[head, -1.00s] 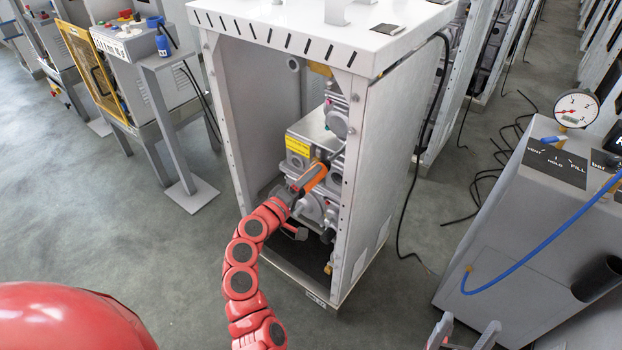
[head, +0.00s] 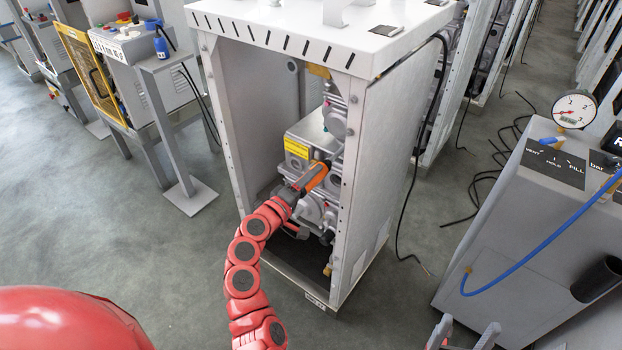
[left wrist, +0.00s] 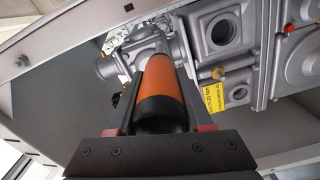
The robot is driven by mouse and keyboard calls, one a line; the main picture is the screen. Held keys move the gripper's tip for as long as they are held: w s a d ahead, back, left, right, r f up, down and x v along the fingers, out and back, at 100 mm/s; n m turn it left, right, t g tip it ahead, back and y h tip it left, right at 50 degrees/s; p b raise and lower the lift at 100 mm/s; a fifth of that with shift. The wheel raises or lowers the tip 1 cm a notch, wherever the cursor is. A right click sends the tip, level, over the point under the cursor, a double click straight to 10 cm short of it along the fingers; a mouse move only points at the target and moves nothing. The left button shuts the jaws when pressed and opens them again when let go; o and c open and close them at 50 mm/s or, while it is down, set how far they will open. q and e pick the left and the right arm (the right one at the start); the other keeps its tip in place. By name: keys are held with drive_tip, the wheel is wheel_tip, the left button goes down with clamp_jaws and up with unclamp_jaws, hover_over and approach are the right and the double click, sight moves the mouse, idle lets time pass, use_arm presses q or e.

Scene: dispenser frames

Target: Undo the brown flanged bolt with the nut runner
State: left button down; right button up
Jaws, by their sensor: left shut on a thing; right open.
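The nut runner (head: 315,177) has an orange body and dark ends. My left gripper (head: 298,190) is shut on it, inside the open front of the dispenser cabinet. In the left wrist view the nut runner (left wrist: 162,92) lies between the two fingers and points at grey cast machinery (left wrist: 145,47). The brown flanged bolt cannot be made out; the tool's far end hides the spot ahead of it. A brownish fitting (left wrist: 218,73) shows to the right of the tool, apart from it. My right gripper (head: 464,335) is open and empty at the bottom edge of the head view.
The cabinet's side panel (head: 372,150) and left post (head: 222,130) flank my left arm. A yellow label (head: 297,147) marks the pump unit. A grey console (head: 530,240) with a gauge (head: 574,110) and blue hose stands at right.

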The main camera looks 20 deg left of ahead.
use_arm(q)
drive_tip(key=shift+r+b, duration=0.25)
drive_tip(key=shift+b, duration=0.35)
idle(1.0)
drive_tip(key=shift+s, duration=0.15)
drive_tip(key=shift+s+a+f, duration=0.1)
drive_tip(key=shift+s+a, duration=0.15)
drive_tip(key=shift+s, duration=0.2)
drive_tip(key=shift+b+v, duration=0.75)
drive_tip(key=shift+v, duration=1.85)
drive_tip(key=shift+s, duration=0.3)
drive_tip(key=shift+f, duration=0.1)
